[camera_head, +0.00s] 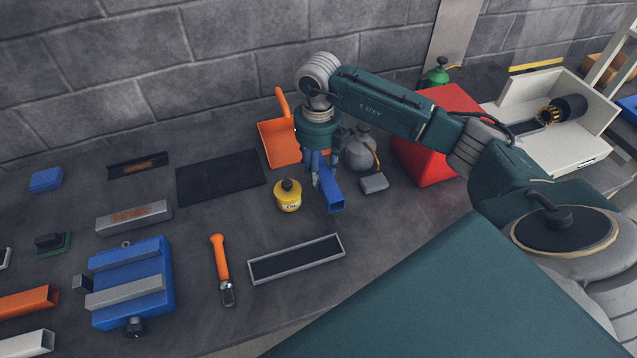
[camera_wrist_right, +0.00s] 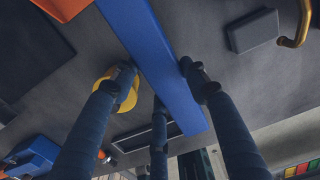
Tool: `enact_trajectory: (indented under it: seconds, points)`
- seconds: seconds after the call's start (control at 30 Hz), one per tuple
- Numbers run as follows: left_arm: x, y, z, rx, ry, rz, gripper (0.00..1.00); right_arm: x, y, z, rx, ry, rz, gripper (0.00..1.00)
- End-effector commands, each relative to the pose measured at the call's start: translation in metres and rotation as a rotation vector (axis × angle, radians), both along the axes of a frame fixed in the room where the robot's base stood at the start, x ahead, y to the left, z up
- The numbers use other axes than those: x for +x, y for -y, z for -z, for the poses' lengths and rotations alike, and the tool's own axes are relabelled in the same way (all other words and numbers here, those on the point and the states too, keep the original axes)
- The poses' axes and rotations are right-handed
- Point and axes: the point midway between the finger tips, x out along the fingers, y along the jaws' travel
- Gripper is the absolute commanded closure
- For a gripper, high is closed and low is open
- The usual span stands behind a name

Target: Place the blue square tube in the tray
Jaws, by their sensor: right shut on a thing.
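The blue square tube (camera_head: 331,190) is in my right gripper (camera_head: 319,180), near the middle of the head view. In the wrist view the tube (camera_wrist_right: 158,62) runs lengthwise between the fingers of the gripper (camera_wrist_right: 158,80), which is shut on it. Its open end points toward the front of the bench. Whether it touches the bench is hard to tell. A long, shallow, grey-rimmed tray (camera_head: 295,260) with a dark floor lies empty in front of the tube, slightly left. It also shows, partly hidden by fingers, in the wrist view (camera_wrist_right: 132,141). My left gripper is not in view.
An orange-handled tool (camera_head: 221,265) lies left of the tray. A blue vise (camera_head: 133,280) and a red box (camera_head: 437,140) stand farther out.

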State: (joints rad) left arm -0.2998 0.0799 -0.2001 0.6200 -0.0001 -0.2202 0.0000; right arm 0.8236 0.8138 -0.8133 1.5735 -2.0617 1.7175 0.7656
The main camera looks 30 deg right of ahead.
Motion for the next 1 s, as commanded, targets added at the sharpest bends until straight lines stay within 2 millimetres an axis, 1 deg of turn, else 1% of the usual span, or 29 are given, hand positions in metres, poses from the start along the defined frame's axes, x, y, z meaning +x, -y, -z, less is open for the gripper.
enact_trajectory:
  seconds: [0.03, 0.2, 0.3, 0.43, 0.5, 0.6, 0.7, 0.87, 0.97, 1.0]
  points:
    - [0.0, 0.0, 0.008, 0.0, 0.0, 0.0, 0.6, 0.003, 0.001, -0.013, 0.0, 0.01, -0.001, 1.0]
    - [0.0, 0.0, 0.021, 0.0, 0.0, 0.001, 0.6, 0.003, 0.0, -0.064, -0.001, 0.011, -0.001, 1.0]
    - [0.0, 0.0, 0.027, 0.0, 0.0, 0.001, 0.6, 0.002, 0.0, -0.092, 0.0, 0.009, 0.0, 1.0]
    - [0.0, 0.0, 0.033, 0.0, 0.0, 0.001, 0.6, 0.001, 0.0, -0.121, 0.0, 0.008, -0.001, 1.0]
    - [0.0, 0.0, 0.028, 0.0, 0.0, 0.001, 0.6, 0.001, 0.001, -0.134, -0.001, 0.006, 0.0, 1.0]
    - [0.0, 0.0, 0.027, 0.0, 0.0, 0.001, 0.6, 0.001, 0.001, -0.142, -0.001, 0.005, 0.0, 1.0]
    - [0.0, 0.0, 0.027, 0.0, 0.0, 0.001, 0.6, 0.0, 0.001, -0.147, -0.001, 0.003, 0.0, 1.0]
    - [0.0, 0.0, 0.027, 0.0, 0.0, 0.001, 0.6, 0.0, 0.0, -0.149, 0.001, 0.001, -0.005, 1.0]
    - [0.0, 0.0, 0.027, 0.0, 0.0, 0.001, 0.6, -0.001, -0.003, -0.15, 0.001, 0.004, -0.055, 1.0]
    - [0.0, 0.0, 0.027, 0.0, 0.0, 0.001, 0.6, -0.001, -0.004, -0.15, 0.001, 0.005, -0.096, 1.0]
